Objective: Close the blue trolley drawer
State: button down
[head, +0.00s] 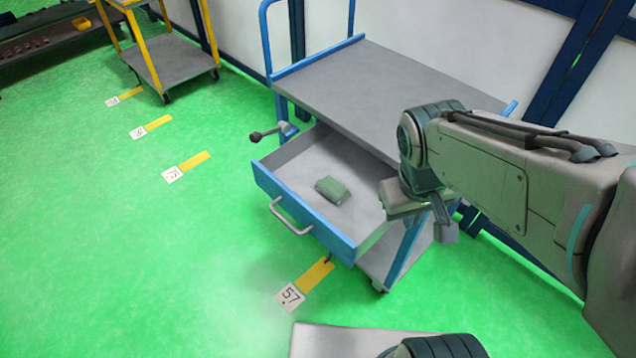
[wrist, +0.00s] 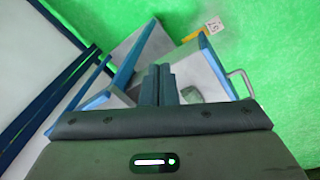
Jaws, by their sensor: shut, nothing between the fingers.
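The blue trolley drawer (head: 310,220) is pulled well out of the trolley (head: 365,85), below its grey top. Its front panel has a light bar handle (head: 290,216), and a green block (head: 332,190) lies inside. My gripper (head: 445,226) is at the right side of the drawer, near the trolley's front right corner, apart from the handle. In the wrist view my gripper's fingers (wrist: 158,84) are together and empty, with the drawer (wrist: 213,65) and its handle (wrist: 242,82) beyond them to the right. The fingers hide part of the drawer there.
A dark-knobbed lever (head: 270,133) sticks out at the drawer's left. A yellow trolley (head: 170,60) stands at the back left. Green floor (head: 120,240) in front and left is clear, with flat numbered markers such as 57 (head: 290,296). A wall stands behind.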

jog(key=s+a+f+n+t+h+b, duration=0.1)
jog(key=a+f+n+t+h+b, duration=0.1)
jog(key=a+f+n, duration=0.45)
jog(key=a+f+n+t+h+b, duration=0.15)
jog(key=a+f+n, duration=0.25)
jog(key=a+n, duration=0.6)
jog(key=s+a+f+n+t+h+b, duration=0.1)
jog(key=a+f+n+t, duration=0.1)
jog(key=a+f+n, duration=0.5)
send_near(322, 237)
jog(key=shift+n, duration=0.45)
jog(key=x, duration=0.5)
jog(key=shift+s+a+f+b, duration=0.15)
jog(key=shift+s+f+b, duration=0.1)
jog(key=shift+f+b, duration=0.15)
jog(key=shift+w+d, duration=0.35)
jog(key=shift+w, duration=0.15)
